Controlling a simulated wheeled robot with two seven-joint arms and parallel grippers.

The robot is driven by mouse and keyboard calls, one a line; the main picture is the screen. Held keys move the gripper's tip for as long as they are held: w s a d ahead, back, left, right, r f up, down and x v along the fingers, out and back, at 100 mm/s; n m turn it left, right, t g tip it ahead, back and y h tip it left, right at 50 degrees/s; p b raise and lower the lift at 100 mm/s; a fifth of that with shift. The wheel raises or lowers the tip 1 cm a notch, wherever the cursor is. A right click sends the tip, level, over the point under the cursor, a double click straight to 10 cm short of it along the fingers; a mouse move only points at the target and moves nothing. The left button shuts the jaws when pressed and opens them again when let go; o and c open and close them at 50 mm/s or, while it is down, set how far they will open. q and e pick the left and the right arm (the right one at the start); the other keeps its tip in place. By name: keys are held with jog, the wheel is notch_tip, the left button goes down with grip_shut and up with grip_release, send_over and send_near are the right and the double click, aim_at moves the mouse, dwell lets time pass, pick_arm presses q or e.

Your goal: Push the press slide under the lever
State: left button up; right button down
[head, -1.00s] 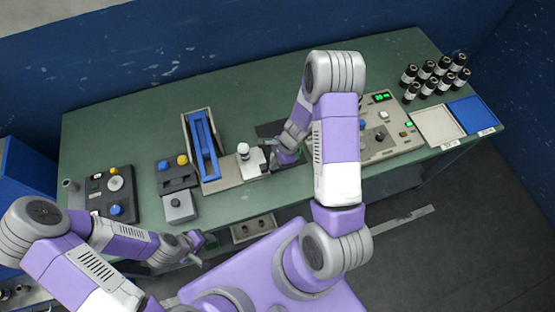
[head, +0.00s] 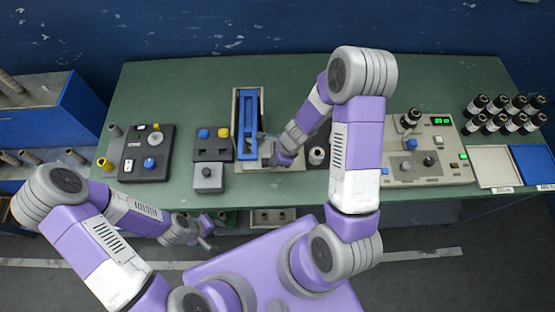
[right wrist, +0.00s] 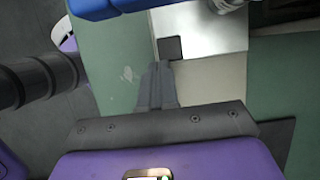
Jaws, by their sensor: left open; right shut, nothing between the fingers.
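The press has a blue lever (head: 248,118) over a pale base at the back middle of the table. A pale grey block, which looks like the slide (head: 267,148), sits at the lever's lower right. My right gripper (head: 277,158) is shut and empty at this block's right side. In the right wrist view the shut fingers (right wrist: 158,68) end close to a dark square on a silvery plate (right wrist: 212,42); contact is unclear. The blue lever (right wrist: 110,6) shows at its top edge. My left gripper (head: 209,238) is open, low in front of the table.
A control box with buttons (head: 213,158) and a black panel (head: 147,155) stand left of the press. My right arm hides part of the table.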

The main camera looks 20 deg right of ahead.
dwell(0.4)
jog(key=shift+d+r+p, duration=0.2)
jog(key=shift+r+p, duration=0.5)
jog(key=p+v, duration=0.7)
jog(key=v, duration=0.1)
jog(key=shift+d+r+p, duration=0.2)
jog(key=shift+r+p, duration=0.1)
jog(key=shift+p, duration=0.05)
